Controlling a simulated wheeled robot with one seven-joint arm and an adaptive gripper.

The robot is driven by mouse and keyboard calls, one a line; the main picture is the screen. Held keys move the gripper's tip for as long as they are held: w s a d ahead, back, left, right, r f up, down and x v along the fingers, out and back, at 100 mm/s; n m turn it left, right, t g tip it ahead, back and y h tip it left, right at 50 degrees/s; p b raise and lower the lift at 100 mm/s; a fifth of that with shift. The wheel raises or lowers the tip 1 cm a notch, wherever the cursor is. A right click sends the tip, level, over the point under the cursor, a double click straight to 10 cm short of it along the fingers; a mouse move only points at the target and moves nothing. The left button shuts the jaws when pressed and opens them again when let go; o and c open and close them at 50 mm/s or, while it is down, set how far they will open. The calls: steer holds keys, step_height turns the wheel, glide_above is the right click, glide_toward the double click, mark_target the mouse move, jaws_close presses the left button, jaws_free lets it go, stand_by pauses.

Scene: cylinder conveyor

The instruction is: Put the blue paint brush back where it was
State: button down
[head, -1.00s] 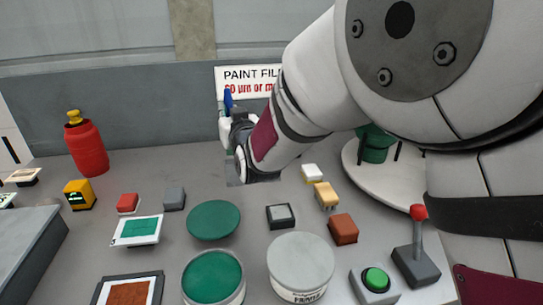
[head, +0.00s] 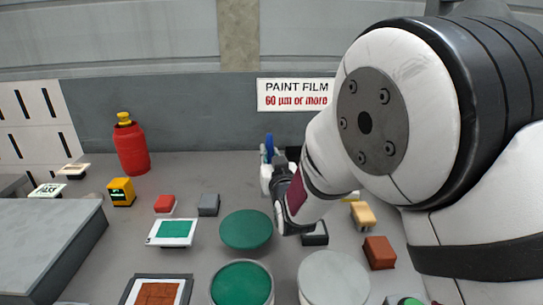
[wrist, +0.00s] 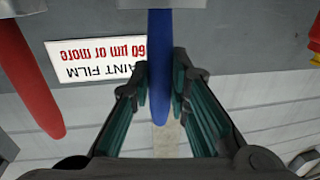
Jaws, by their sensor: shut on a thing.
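The blue paint brush (head: 269,147) stands about upright near the back wall in the head view, its blue handle upward. In the wrist view its blue handle (wrist: 160,75) runs between the two fingers. My gripper (wrist: 158,88) is shut on this handle; it also shows in the head view (head: 277,172), partly hidden by its own wrist. A red handle (wrist: 30,80), like another brush, is left of the blue one in the wrist view, apart from the gripper.
A paint film sign (head: 295,95) hangs on the wall behind. A red bottle (head: 131,148), a yellow device (head: 121,191), a green lid (head: 246,229), a green paint can (head: 241,283) and a closed can (head: 333,278) stand on the grey table. Small blocks lie between. Clear table lies right of the bottle.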

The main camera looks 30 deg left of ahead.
steer(key=c, duration=1.5)
jaws_free()
steer(key=shift+f, duration=0.1)
steer(key=shift+d, duration=0.1)
steer(key=v, duration=1.2)
steer(key=shift+r, duration=0.2)
